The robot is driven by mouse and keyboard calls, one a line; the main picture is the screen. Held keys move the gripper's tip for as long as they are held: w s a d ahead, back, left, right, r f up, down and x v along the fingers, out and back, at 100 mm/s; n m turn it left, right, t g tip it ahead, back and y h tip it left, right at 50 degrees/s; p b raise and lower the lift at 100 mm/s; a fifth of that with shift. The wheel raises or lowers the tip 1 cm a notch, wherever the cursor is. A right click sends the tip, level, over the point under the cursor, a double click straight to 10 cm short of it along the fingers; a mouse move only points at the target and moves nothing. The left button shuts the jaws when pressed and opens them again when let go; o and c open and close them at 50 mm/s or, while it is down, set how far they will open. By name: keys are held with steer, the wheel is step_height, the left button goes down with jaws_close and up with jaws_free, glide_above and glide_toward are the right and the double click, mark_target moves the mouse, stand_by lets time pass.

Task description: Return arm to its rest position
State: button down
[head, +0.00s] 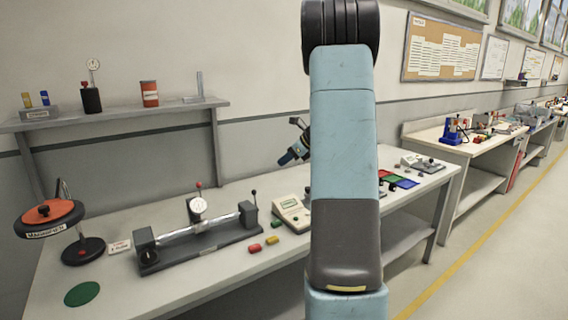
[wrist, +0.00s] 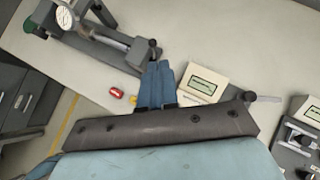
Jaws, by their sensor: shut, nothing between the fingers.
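My arm stands upright across the middle of the head view and hides part of the bench behind it. My gripper (head: 298,152) shows in the head view just left of the arm, above the workbench (head: 200,290). In the wrist view my gripper (wrist: 156,70) has its two blue fingers together, with nothing between them. It is above the bench, apart from the things on it.
A dial gauge fixture (head: 200,232) and a white meter box (head: 291,212) stand on the bench. Red (head: 255,248) and yellow (head: 271,240) pieces lie in front. An orange round-topped stand (head: 50,215) is at left. A shelf (head: 130,110) runs along the wall. The right aisle is clear.

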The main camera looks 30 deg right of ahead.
stand_by(0.3)
steer(key=s+a+r+n+g, duration=0.1)
steer(key=s+a+r+n, duration=0.2)
steer(key=s+a+n, duration=0.3)
steer(key=s+a+r+n+g+h, duration=0.1)
steer(key=s+a+r+n, duration=0.2)
steer(key=s+a, duration=0.35)
steer(key=s+a+r+n+g, duration=0.1)
steer(key=s+a+r+n, duration=0.3)
steer(key=a, duration=0.4)
steer(key=s+a+n+h, duration=0.2)
steer(key=s+a+n, duration=0.1)
steer(key=s+n, duration=0.5)
steer(key=s+a+f+n+h, duration=0.1)
steer(key=s+a+n+h, duration=0.1)
steer(key=s+a+n, duration=0.2)
steer(key=s+n, duration=0.3)
steer(key=s, duration=0.5)
steer(key=shift+a+n+t, duration=0.15)
steer(key=shift+n+t, duration=0.25)
steer(key=shift+s+f, duration=0.1)
